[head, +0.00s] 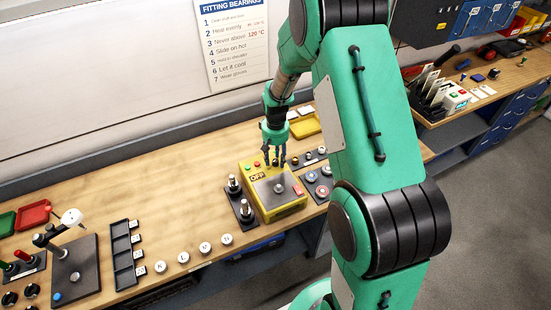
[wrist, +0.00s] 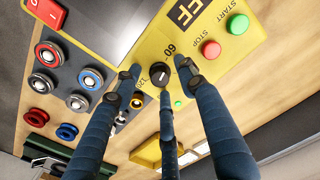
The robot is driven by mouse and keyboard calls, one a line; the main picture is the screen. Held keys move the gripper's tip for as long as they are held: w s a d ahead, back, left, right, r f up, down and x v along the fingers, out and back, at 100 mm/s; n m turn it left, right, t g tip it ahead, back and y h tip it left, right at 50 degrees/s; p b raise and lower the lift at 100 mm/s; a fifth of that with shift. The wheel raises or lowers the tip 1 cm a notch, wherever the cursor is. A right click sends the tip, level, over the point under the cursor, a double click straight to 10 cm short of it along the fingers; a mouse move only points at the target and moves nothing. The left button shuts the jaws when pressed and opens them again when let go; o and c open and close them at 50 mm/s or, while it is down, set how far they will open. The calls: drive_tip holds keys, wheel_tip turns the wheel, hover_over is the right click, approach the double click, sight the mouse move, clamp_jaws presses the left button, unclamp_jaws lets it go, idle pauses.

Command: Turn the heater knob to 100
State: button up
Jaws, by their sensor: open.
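The yellow heater box (head: 246,177) stands on the wooden bench, with an OFF display (head: 257,177) on its panel. In the wrist view its black knob (wrist: 161,73) has a white pointer mark, with the printed numbers 60 and 120 beside it. I cannot read the exact setting. My gripper (head: 274,165) is above the back part of the box. In the wrist view its blue-grey fingers (wrist: 160,80) are open and spread around the knob. I cannot tell whether any finger touches it. In the head view the fingers partly hide the knob.
Green START (wrist: 238,24) and red STOP (wrist: 211,49) buttons lie close to the fingers. A dark board with bearings (head: 318,184) is right of the heater, and a dark stand with pegs (head: 240,204) is left. A yellow tray (head: 306,127) lies behind.

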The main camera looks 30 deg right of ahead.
clamp_jaws()
